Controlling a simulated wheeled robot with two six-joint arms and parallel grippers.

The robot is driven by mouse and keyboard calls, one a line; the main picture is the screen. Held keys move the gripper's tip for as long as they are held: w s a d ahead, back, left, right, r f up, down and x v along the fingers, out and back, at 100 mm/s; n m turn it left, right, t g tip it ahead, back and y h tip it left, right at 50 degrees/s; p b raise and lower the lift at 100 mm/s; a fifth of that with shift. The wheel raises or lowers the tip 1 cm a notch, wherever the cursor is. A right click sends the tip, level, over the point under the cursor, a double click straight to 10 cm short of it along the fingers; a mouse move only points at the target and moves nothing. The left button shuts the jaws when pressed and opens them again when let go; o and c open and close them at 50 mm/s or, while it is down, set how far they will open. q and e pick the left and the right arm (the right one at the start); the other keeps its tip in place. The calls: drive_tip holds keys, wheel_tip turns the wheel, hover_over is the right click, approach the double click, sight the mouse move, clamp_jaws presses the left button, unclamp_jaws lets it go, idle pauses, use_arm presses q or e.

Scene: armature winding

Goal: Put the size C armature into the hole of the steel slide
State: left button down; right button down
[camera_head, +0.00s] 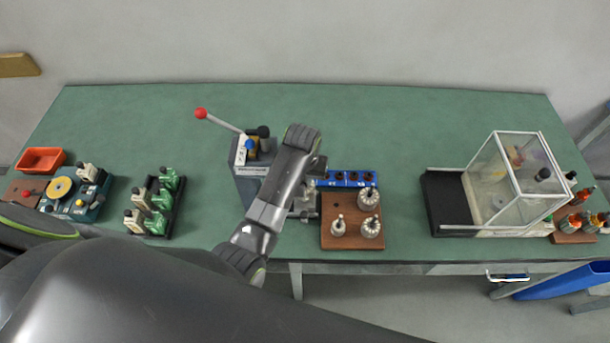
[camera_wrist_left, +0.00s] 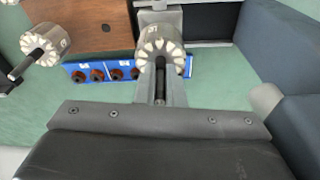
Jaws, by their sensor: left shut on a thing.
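In the left wrist view my left gripper (camera_wrist_left: 160,92) is shut on the dark shaft of an armature (camera_wrist_left: 160,52), a round body with pale segments. The letter on it is too small to read. A grey metal part (camera_wrist_left: 160,16), perhaps the steel slide, lies just beyond the armature; whether they touch and where its hole is, I cannot tell. In the head view my left arm covers the held armature and most of the gripper. Other armatures (camera_head: 368,198) stand upright on a brown wooden board (camera_head: 352,243) right of my arm.
A machine with a red-knobbed lever (camera_head: 222,123) stands left of my arm. A blue rack (camera_head: 347,179) lies behind the board. A glass case (camera_head: 515,180) stands at the right, green devices (camera_head: 157,203) at the left. The table's back middle is clear.

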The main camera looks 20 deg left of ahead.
use_arm(q)
drive_tip(key=shift+f, duration=0.45)
idle(0.3)
drive_tip(key=c, duration=1.5)
unclamp_jaws()
drive_tip(key=shift+o, duration=0.2)
drive_tip(key=shift+r+p, duration=0.55)
drive_tip(key=shift+r, duration=1.7)
